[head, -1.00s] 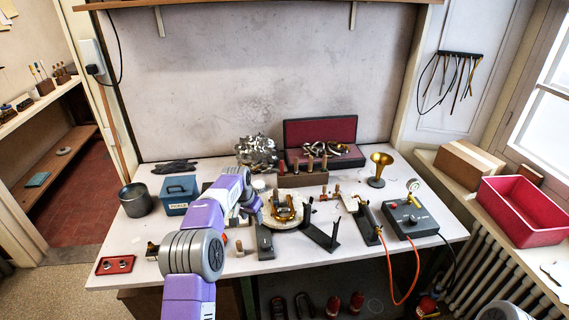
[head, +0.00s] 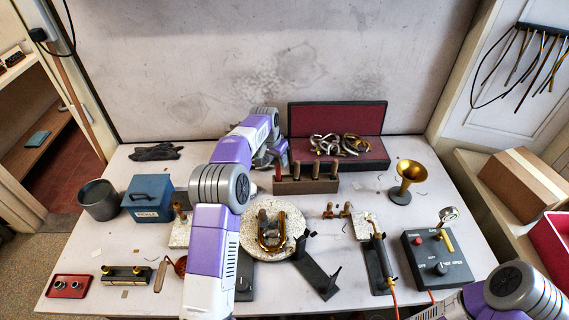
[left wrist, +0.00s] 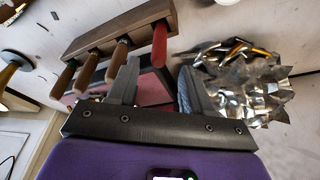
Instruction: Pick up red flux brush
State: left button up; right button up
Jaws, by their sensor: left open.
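The red flux brush shows as a red handle (left wrist: 160,42) at the near end of a wooden rack, beside several brown-handled tools, in the left wrist view. In the head view its red handle (head: 278,172) is at the left end of the rack (head: 310,186). My left gripper (left wrist: 158,72) is open and empty; its jaws lie just short of the red handle, which lines up with the gap between them. In the head view my left gripper (head: 272,156) is small and partly hidden by its own arm. My right gripper is out of frame.
Crumpled metal scrap (left wrist: 240,88) lies right beside the left gripper's jaw. An open red-lined case (head: 375,152) stands behind the rack. A round plate (head: 250,240) with brass parts, a blue box (head: 148,198) and a brass bell (head: 410,174) stand around.

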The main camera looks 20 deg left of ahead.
aim_at(279, 170)
pick_arm(q)
jog(key=shift+f, duration=0.6)
jog(key=shift+s+d+f, duration=0.1)
jog(key=shift+s+f, duration=0.1)
jog(key=shift+f, duration=0.35)
jog(key=x, duration=0.4)
jog(key=shift+w+f, duration=0.15)
jog(key=shift+f, duration=0.15)
jog(key=shift+d+r, duration=0.1)
grip_shut()
